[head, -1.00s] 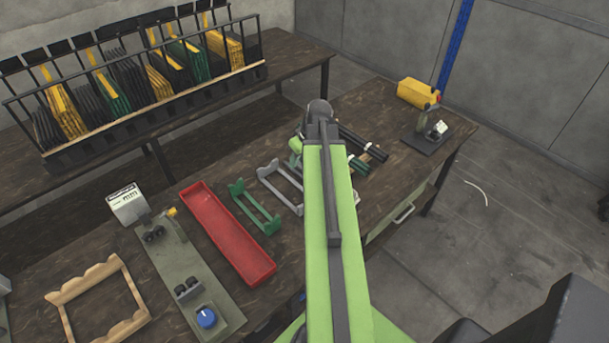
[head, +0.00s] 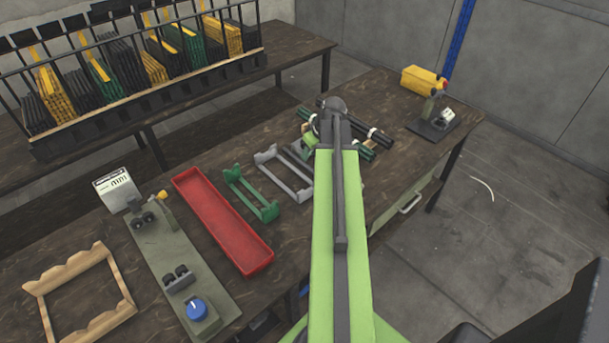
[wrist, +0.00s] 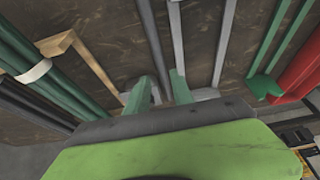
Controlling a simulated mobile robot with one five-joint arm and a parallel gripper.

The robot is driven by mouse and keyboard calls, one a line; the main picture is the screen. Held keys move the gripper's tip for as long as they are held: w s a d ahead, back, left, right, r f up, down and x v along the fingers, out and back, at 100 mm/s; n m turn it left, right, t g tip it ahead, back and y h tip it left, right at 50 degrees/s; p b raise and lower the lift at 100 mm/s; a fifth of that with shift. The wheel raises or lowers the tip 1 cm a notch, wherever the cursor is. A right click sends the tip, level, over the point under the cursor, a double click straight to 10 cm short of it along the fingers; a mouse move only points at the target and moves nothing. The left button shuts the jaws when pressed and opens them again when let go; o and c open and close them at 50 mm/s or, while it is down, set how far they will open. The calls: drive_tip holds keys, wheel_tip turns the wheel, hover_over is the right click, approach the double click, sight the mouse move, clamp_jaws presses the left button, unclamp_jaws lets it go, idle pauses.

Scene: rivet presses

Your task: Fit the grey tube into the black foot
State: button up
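My gripper (wrist: 160,90) shows in the wrist view as two green fingers standing apart. A dark grey bar (wrist: 149,30) runs down towards the gap between them and looks like the grey tube, but I cannot be sure. The fingers do not visibly touch it. In the head view my arm hides most of the gripper, over the workbench beside the light grey rack (head: 285,182). A short dark grey piece (head: 299,151) shows at that rack's far right. I cannot pick out the black foot for certain.
A red tray (head: 222,222) and a green rack (head: 248,196) lie left of the grey rack. Further left are a long fixture plate (head: 175,255) and a wooden frame (head: 35,300). Green and black tubes (head: 370,135) lie right of my arm. A black-based stand (head: 430,128) is at the right.

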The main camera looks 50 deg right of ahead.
sight(306, 164)
drive_tip(key=shift+x, duration=0.8)
drive_tip(key=shift+r, duration=0.1)
drive_tip(key=b+x, duration=0.5)
drive_tip(key=shift+s+a+f, duration=0.1)
drive_tip(key=shift+s+f, duration=0.05)
drive_tip(key=shift+f, duration=0.1)
drive_tip(key=shift+r, duration=0.2)
clamp_jaws()
